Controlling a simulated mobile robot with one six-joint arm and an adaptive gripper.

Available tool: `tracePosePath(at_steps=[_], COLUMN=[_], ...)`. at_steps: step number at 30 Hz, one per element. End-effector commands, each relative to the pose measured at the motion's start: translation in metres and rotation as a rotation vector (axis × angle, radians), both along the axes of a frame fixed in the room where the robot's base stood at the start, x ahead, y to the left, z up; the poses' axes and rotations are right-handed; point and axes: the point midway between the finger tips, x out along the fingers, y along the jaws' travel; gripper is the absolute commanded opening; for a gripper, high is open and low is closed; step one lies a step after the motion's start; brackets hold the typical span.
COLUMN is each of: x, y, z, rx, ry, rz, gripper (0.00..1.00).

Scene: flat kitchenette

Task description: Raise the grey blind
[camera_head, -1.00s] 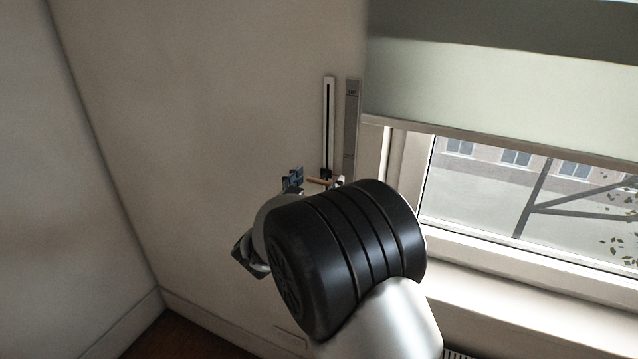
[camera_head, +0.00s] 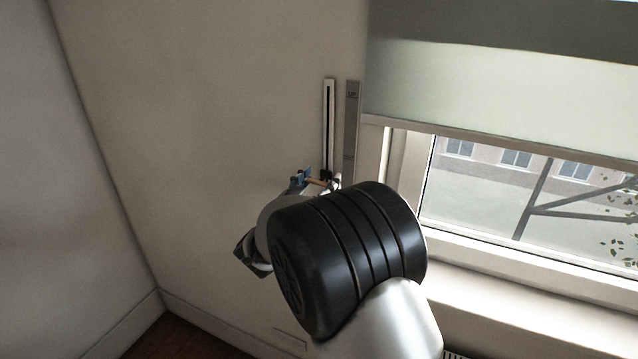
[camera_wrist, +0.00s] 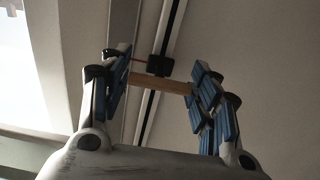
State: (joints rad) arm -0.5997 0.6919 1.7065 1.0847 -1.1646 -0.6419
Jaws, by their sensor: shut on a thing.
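The grey blind (camera_head: 500,85) hangs over the upper part of the window at the right. A light vertical rail (camera_head: 329,110) with a dark slot is on the wall left of the window. A black slider (camera_wrist: 159,65) sits on it, with a wooden handle (camera_wrist: 160,85) at the slider. In the head view the handle (camera_head: 316,182) shows near the rail's visible lower part. My gripper (camera_wrist: 163,88) has its two blue-padded fingers at the handle's two ends and is shut on it. My own arm hides the rail's lower part and much of the gripper (camera_head: 318,180) in the head view.
A grey strip (camera_head: 352,110) with small, unreadable lettering runs beside the rail. The window frame (camera_head: 405,165) and sill (camera_head: 520,310) are to the right. Bare wall (camera_head: 210,130) lies left of the rail, with a corner farther left.

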Motion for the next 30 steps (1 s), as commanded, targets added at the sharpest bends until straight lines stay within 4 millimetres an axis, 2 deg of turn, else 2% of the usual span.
tracePosePath(at_steps=[12, 17, 20, 23, 30], x=[0.000, 0.000, 0.000, 0.000, 0.000], y=[0.000, 0.000, 0.000, 0.000, 0.000], z=[0.001, 0.007, 0.021, 0.044, 0.114], rx=[0.002, 0.001, 0.003, 0.003, 0.003], ry=[-0.002, -0.003, -0.004, -0.005, -0.009], rz=[0.000, 0.000, 0.000, 0.001, 0.000], gripper=[0.13, 0.13, 0.13, 0.13, 0.12])
